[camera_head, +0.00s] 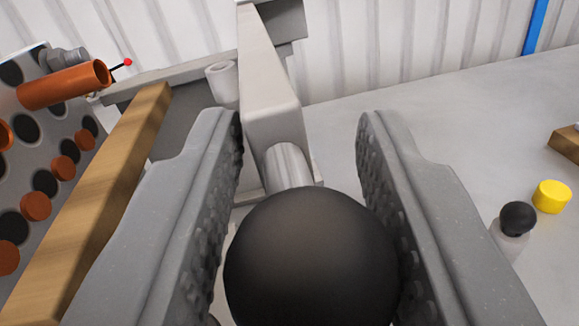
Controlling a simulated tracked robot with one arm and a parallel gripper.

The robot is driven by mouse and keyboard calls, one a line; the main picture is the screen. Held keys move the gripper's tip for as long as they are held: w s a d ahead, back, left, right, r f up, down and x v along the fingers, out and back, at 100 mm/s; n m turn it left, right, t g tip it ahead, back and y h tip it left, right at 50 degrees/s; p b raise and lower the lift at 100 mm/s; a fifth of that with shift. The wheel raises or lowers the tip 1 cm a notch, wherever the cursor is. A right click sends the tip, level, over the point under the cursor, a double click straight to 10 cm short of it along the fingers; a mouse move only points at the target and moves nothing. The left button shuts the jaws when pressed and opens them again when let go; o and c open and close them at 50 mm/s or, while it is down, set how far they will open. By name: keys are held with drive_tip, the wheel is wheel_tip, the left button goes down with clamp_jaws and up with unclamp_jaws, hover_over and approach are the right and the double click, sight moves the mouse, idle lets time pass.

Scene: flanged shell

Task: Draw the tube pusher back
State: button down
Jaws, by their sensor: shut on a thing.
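The tube pusher shows as a grey bar (268,85) that runs away from me, with a short metal rod and a large black ball knob (312,262) at its near end. My gripper (308,135) has one finger on each side of the knob. Its textured pads are shut on the knob, and the fingertips reach past it beside the bar. The flanged shell is a pale plate (68,118) at the left with dark holes and several copper tube ends. One copper tube (65,86) sticks out of it. The knob hides the lower middle.
A wooden beam (98,200) runs along the left, between the plate and my gripper. A small red-tipped pin (127,62) is near the tube's mouth. A yellow cylinder (552,196), a smaller black knob (517,218) and a wooden block (567,143) are at the right.

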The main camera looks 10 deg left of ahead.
drive_tip(key=shift+d, duration=0.5)
drive_tip(key=c, duration=1.1)
unclamp_jaws()
drive_tip(key=shift+d, duration=0.1)
drive_tip(key=shift+s+a, duration=0.1)
drive_tip(key=shift+a, duration=0.1)
drive_tip(key=s, duration=1.3)
drive_tip(key=shift+s+a+p, duration=0.25)
drive_tip(key=shift+s+p, duration=0.05)
drive_tip(key=shift+f, duration=0.1)
